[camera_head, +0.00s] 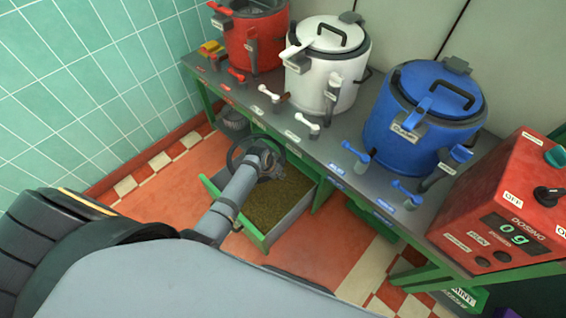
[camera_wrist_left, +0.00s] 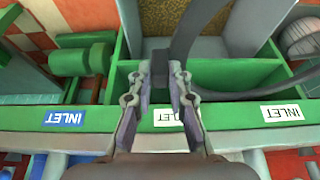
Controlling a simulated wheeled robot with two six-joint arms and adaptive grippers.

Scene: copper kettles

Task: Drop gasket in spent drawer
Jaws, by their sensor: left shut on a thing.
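The dark ring gasket (camera_head: 232,152) is in the grip of my left gripper (camera_head: 266,164), over the back part of the open drawer. The drawer has a green front (camera_head: 243,233) and grey sides, and brown grains (camera_head: 272,207) lie in it. In the left wrist view, my left gripper (camera_wrist_left: 160,80) is shut on the gasket (camera_wrist_left: 192,38), whose dark curve crosses in front of the grains. The gap between gasket and drawer is hard to judge. My right gripper is not in view.
Red (camera_head: 252,38), white (camera_head: 326,68) and blue (camera_head: 420,112) kettles stand on the grey bench (camera_head: 258,119) above the drawer, with several valve handles along its front. A red dosing box (camera_head: 510,215) reading 0 g is at right. Open tiled floor (camera_head: 310,262) lies in front.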

